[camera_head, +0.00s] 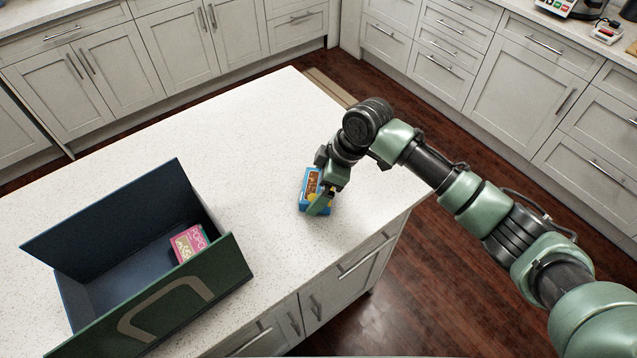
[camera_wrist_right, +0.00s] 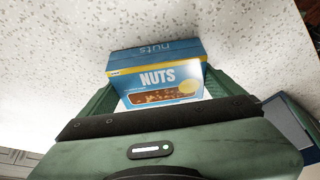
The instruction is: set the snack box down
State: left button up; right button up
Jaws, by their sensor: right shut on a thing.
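The snack box is a blue box (camera_head: 309,189) with a yellow stripe, over the right part of the white island counter. In the right wrist view the box (camera_wrist_right: 165,80) reads "NUTS" and sits between the two green fingers. My right gripper (camera_head: 321,200) is shut on it. The box is at or very close to the counter top; I cannot tell whether it touches. The lower part of the box is hidden behind the gripper body in the wrist view. My left gripper is in neither view.
A dark blue and green open bin (camera_head: 90,295) stands on the counter at left, with a pink and green box (camera_head: 188,243) inside. The counter (camera_head: 265,130) is clear around the snack box. The counter's right edge is near my right arm. Grey cabinets (camera_head: 180,45) line the back.

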jog(key=o, duration=1.1)
jog(key=shift+f, duration=0.15)
jog(key=b+v, duration=0.2)
jog(key=v, duration=1)
jog(key=shift+a, duration=0.1)
